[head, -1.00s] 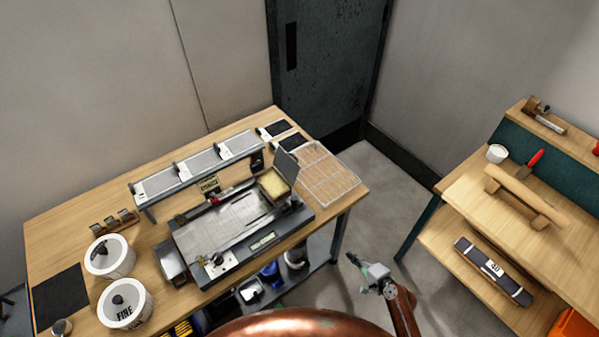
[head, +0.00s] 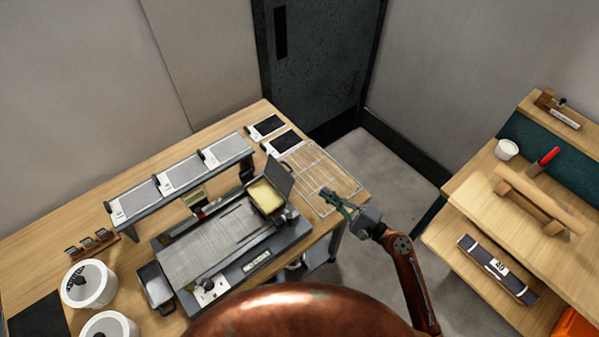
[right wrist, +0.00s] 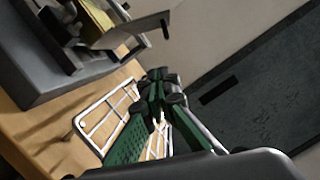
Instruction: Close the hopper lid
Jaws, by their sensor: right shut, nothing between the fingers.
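The hopper (head: 266,196) is a small box with yellowish contents at the right end of a grey machine (head: 208,243) on the wooden bench. Its grey lid (head: 279,177) stands raised and open on the hopper's right side. In the right wrist view the lid (right wrist: 125,33) sticks out at the top, with the yellow contents (right wrist: 97,18) beside it. My right gripper (head: 328,194) is shut and empty, over the wire rack to the right of the hopper, apart from the lid. It also shows in the right wrist view (right wrist: 160,80). My left gripper is not in view.
A wire rack (head: 318,168) lies at the bench's right end. A raised grey shelf (head: 180,178) stands behind the machine. White canisters (head: 88,284) stand at the left. A second wooden bench (head: 480,205) stands at the right across a gap of floor.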

